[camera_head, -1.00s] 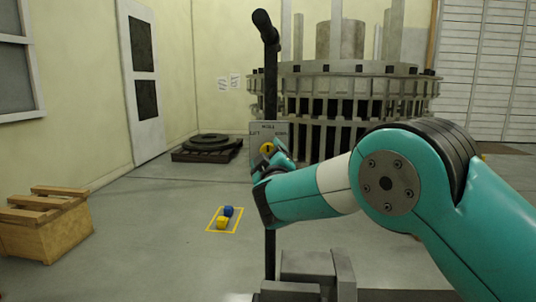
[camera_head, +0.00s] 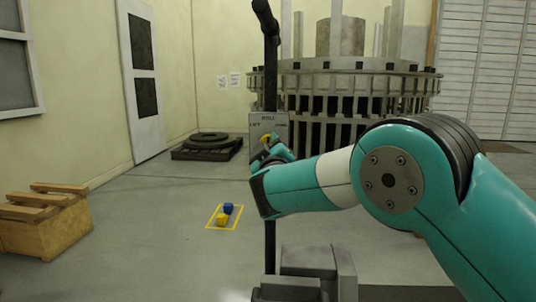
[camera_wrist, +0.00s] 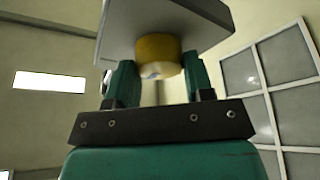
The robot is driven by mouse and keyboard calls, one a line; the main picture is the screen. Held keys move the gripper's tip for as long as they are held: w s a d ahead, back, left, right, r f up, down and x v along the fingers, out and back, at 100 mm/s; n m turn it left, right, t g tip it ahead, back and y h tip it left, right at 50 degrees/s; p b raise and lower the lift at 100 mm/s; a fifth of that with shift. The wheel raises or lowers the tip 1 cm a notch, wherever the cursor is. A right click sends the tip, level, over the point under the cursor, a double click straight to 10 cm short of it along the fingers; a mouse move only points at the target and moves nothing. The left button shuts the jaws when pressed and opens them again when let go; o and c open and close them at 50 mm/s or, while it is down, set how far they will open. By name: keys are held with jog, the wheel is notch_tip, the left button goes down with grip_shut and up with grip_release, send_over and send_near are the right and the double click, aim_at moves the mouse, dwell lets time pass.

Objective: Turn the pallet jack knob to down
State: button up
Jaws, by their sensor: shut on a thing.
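The pallet jack (camera_head: 270,75) stands ahead of me with a dark upright handle post. A grey label plate (camera_head: 262,127) is on the post, with small lettering at its top and sides. The yellow knob (camera_head: 265,138) on the plate is partly hidden by my gripper (camera_head: 270,151). In the wrist view the yellow knob (camera_wrist: 157,53) sits under the grey plate (camera_wrist: 185,22), between the two teal fingers of my gripper (camera_wrist: 157,82). My gripper is shut on the knob. The knob's pointer setting cannot be read.
A blue block (camera_head: 228,208) and a yellow block (camera_head: 222,219) lie in a yellow floor square. A wooden crate (camera_head: 45,238) is at the left. A dark round piece on a pallet (camera_head: 207,146) and a large ribbed machine (camera_head: 345,95) stand behind.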

jog(key=shift+a+f+m+t+h+b, duration=0.1)
jog(key=shift+m+t+h+b, duration=0.15)
jog(key=shift+m+h+b, duration=1.25)
jog(key=shift+a+r+m+t+h+b, duration=0.15)
jog(key=shift+m+h+b, duration=0.35)
jog(key=shift+m+b, duration=1.95)
jog(key=shift+d+f+m+t+h+b, duration=0.15)
jog(key=shift+m+t+h+b, duration=0.15)
jog(key=shift+m+h+b, duration=1.2)
jog(key=shift+m+y, duration=0.3)
jog(key=shift+m, duration=0.75)
jog(key=o, duration=0.9)
jog(key=shift+a, duration=0.1)
